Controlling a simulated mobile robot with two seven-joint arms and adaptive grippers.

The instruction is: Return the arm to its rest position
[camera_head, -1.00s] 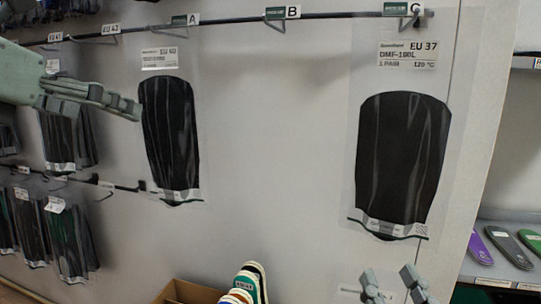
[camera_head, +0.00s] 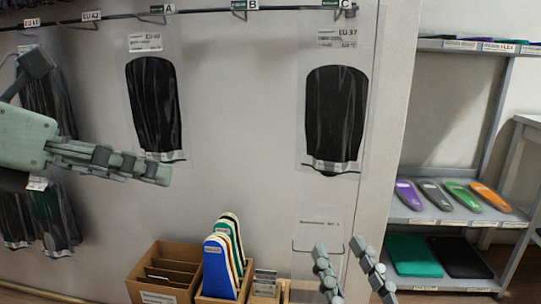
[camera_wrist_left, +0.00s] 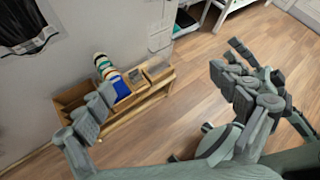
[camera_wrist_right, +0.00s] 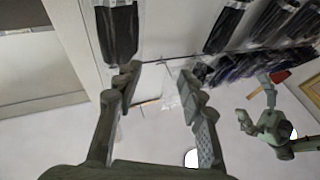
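My left gripper (camera_head: 160,170) reaches in from the left, in front of the wall with hanging bags. It is edge-on in the head view; in the left wrist view its fingers stand apart with nothing between them. My right gripper (camera_head: 340,249) points upward at the bottom of the head view, below the bag on hook C. Its two fingers are apart and empty, also in the right wrist view (camera_wrist_right: 158,77). My left gripper shows at the right of that view too. Neither gripper visibly touches anything.
Dark insole bags hang from a rail (camera_head: 200,11), including the EU 37 bag (camera_head: 336,110) on hook C. Cardboard boxes (camera_head: 162,270) and upright coloured insoles (camera_head: 222,262) stand below. A shelf (camera_head: 455,216) with insoles is at right. An empty clear bag (camera_head: 318,230) hangs behind my right gripper.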

